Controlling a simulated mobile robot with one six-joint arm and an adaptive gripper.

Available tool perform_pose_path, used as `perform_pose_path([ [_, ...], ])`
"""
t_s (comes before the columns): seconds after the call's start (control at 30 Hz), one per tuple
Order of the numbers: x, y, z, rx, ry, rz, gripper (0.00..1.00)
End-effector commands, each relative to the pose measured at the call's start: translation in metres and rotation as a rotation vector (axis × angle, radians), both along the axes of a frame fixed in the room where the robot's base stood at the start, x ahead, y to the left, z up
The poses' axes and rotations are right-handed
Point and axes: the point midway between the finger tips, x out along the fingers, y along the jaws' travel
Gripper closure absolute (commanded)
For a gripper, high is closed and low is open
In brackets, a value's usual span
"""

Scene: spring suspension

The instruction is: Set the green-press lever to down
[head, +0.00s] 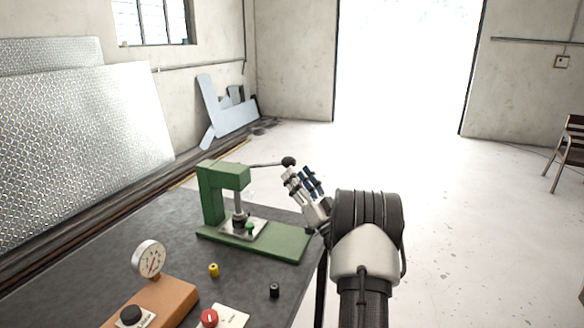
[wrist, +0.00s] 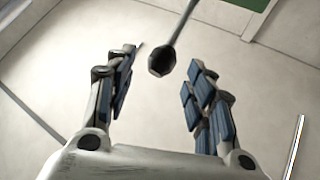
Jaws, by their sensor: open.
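The green press (head: 212,195) stands on the dark table. Its lever (head: 264,164) sticks out to the right from the press head, about level, and ends in a black ball knob (head: 288,161). My gripper (head: 301,177) is open and empty, close below and right of the knob in the head view. In the wrist view the knob (wrist: 162,62) and the lever rod (wrist: 181,25) show ahead, between the two fingers of my gripper (wrist: 160,85). I cannot tell whether a finger touches the knob.
On the table (head: 160,225) are a yellow peg (head: 213,270), a black peg (head: 274,290), a dial gauge (head: 149,259) on an orange block, and a red knob (head: 209,317). A chair (head: 572,150) stands far right. The floor right of the table is clear.

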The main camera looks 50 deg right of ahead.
Motion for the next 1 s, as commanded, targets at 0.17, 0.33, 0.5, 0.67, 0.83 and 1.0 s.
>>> perform_pose_path([
  [0.17,-0.031,0.005,-0.022,0.004,0.002,-0.003,0.51],
  [0.33,-0.049,0.008,-0.034,0.002,0.002,-0.003,0.51],
  [0.5,-0.056,0.010,-0.039,0.001,0.001,-0.001,0.51],
  [0.67,-0.056,0.011,-0.039,0.001,0.000,-0.001,0.51],
  [0.83,-0.056,0.010,-0.039,0.001,0.000,-0.001,0.51],
  [1.0,-0.055,0.010,-0.038,0.001,0.000,-0.001,0.51],
])
